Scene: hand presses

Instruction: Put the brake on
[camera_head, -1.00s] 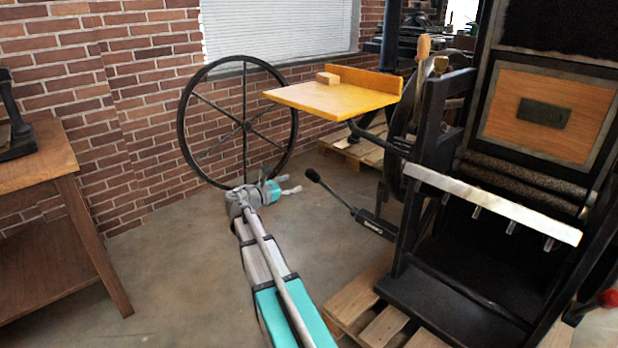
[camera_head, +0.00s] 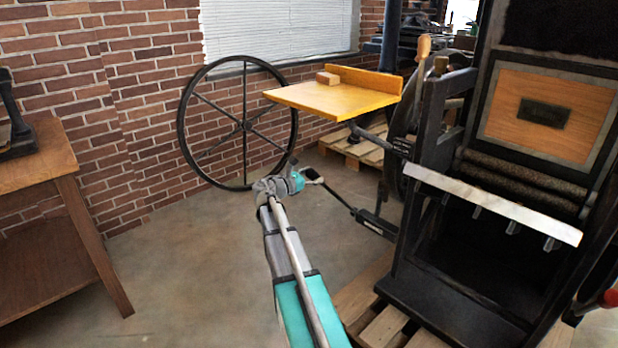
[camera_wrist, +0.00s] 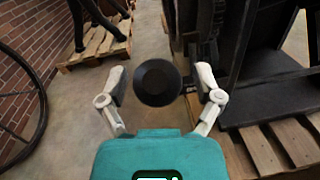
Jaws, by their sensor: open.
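The brake lever, a black rod (camera_head: 341,201) with a round knob, sticks out to the left from a black block (camera_head: 374,222) on the press's left side. It slopes up to the knob, which my gripper partly hides in the head view. My gripper (camera_head: 308,172) is at the knob end of the lever. In the wrist view, the round black knob (camera_wrist: 157,83) sits between the two parted fingers of my gripper (camera_wrist: 161,76), with a visible gap on each side. The fingers look open and not closed on it.
The black hand press (camera_head: 440,240) stands on a wooden pallet (camera_head: 372,290) at the right. A yellow tray table (camera_head: 335,98) with a small wood block is above and behind my gripper. A large spoked wheel (camera_head: 183,125) stands near the brick wall. A wooden table (camera_head: 75,165) is at left.

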